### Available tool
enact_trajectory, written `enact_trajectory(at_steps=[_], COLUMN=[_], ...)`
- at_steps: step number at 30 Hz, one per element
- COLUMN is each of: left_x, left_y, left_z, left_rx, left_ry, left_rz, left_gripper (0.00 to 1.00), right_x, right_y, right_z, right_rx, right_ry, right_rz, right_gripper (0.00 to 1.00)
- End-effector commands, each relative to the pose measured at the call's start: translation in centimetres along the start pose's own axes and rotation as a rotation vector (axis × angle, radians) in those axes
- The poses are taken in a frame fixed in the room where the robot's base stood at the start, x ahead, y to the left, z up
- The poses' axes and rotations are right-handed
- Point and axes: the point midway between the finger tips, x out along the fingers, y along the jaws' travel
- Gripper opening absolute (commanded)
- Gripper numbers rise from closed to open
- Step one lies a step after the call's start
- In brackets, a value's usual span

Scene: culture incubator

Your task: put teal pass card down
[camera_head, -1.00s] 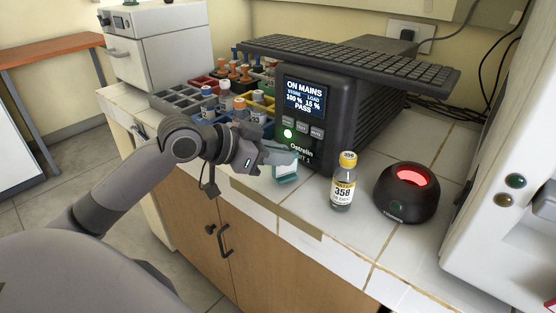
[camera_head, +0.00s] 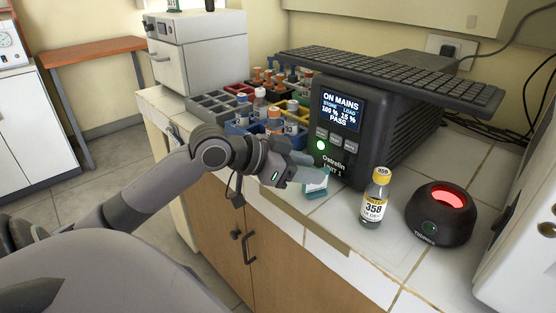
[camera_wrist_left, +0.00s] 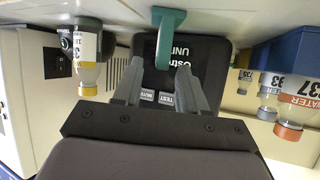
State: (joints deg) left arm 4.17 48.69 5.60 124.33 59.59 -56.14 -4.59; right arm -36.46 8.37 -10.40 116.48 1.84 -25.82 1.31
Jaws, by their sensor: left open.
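The teal pass card (camera_head: 316,189) rests on the white tiled counter in front of the dark power unit (camera_head: 345,140), showing a pale face and teal edges. In the left wrist view, which is upside down, a teal upright piece with a wider foot (camera_wrist_left: 166,38) stands on the counter just beyond the fingertips. My left gripper (camera_head: 308,173) is open, low over the counter right beside the card. Its two fingers (camera_wrist_left: 160,82) show apart in the wrist view, with nothing clamped between them. My right gripper is not in view.
A yellow-capped vial marked 358 (camera_head: 375,198) and a black dome with a red light (camera_head: 441,212) stand to the right. Racks of capped bottles (camera_head: 238,122) are behind my left arm. A keyboard (camera_head: 390,75) lies on the power unit. The counter's front edge is close.

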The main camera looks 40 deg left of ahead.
Motion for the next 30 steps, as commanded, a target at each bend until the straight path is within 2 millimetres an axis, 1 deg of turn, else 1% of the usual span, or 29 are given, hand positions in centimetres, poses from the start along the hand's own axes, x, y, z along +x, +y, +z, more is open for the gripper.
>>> enact_trajectory(at_steps=[3, 9, 21, 25, 30], left_x=[-1.6, -4.2, -8.7, -9.9, -10.8], left_y=[0.0, 0.0, 0.1, 0.0, 0.1], left_z=[0.1, 0.1, -0.1, -0.1, 0.0], left_rx=[0.003, 0.001, 0.0, -0.002, 0.001], left_ry=[-0.004, -0.002, 0.0, 0.0, -0.001], left_rz=[-0.001, 0.0, 0.001, 0.0, 0.001], left_gripper=[0.42, 0.42, 0.42, 0.42, 0.42], right_x=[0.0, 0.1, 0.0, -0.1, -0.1], right_y=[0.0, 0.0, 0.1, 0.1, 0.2], right_z=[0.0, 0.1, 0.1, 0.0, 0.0], right_rx=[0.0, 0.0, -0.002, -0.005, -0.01], right_ry=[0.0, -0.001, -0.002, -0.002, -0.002], right_rz=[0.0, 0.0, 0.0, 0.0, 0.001], right_gripper=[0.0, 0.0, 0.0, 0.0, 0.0])
